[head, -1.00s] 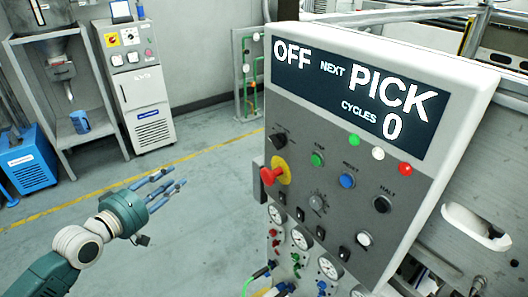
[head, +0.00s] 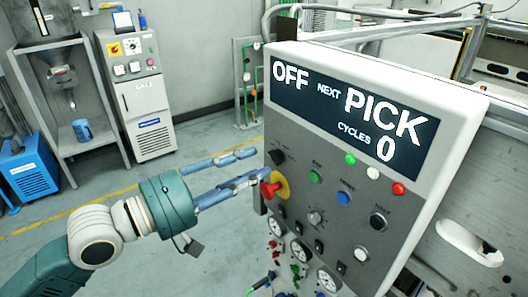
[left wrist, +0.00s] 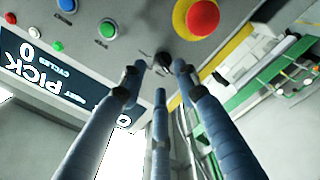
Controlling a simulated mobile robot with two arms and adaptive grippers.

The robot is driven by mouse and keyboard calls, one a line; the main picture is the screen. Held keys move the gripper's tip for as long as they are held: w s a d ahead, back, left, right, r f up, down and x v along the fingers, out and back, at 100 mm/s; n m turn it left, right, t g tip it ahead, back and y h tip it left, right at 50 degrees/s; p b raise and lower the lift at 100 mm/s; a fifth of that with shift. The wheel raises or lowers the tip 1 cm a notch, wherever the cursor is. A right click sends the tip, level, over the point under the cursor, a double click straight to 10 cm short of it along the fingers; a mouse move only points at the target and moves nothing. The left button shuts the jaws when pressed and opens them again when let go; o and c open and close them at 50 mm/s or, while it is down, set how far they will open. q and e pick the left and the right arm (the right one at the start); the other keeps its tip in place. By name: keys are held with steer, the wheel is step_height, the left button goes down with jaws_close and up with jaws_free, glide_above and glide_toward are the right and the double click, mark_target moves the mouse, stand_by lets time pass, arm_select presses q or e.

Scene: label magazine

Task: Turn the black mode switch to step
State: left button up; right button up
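The black mode switch (head: 277,157) sits at the upper left of the control panel's front, under the display (head: 345,105), which reads OFF, NEXT PICK, CYCLES 0. My left gripper (head: 256,164) is open, its blue fingers spread and pointing at the panel just left of the switch. In the left wrist view the dark switch (left wrist: 163,62) lies beyond and between the fingertips (left wrist: 160,73). The fingers look empty; I cannot tell whether any fingertip touches the switch. The switch's exact pointing direction is too small to tell. My right gripper is out of view.
A red emergency button (head: 269,188) on a yellow disc sits just below the switch, close to the fingers; it also shows in the left wrist view (left wrist: 203,18). Green (head: 315,177) and blue (head: 344,197) buttons lie to the right. Gauges and hoses are below.

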mark_target(273, 159)
arm_select(q)
steer(key=x, duration=0.2)
steer(key=shift+w+d+r+p, duration=0.15)
steer(key=shift+d+p, duration=0.15)
steer(key=shift+p, duration=0.05)
steer(key=shift+w+d, duration=0.35)
steer(key=shift+d, duration=0.1)
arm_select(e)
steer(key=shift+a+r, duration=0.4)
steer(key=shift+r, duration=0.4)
arm_select(q)
jaws_close()
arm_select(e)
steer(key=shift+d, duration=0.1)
